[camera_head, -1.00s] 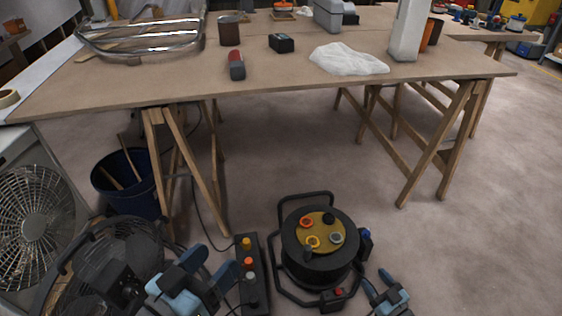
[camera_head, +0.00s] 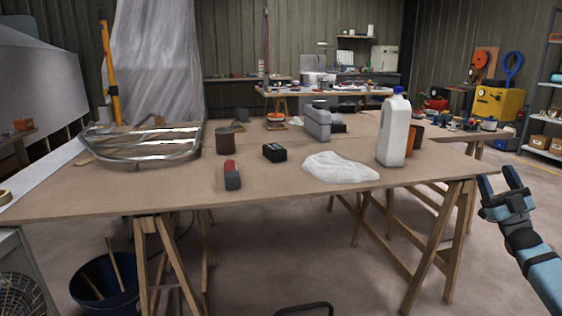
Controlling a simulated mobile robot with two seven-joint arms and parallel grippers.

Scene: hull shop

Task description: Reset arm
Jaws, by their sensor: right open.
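My right gripper (camera_head: 499,182) is at the right side of the head view, past the right end of the wooden table (camera_head: 120,192). Its two fingers point up and are apart, with nothing between them. The blue and black arm comes up from the lower right corner. It looks clear of the table. My left gripper is out of the picture.
On the table are a metal-framed rack (camera_head: 140,143), a red and black tool (camera_head: 231,175), a black box (camera_head: 274,152), a white cloth (camera_head: 340,167) and a white jug (camera_head: 394,130). A blue bucket (camera_head: 105,285) stands below at left. Open floor lies right of the trestles.

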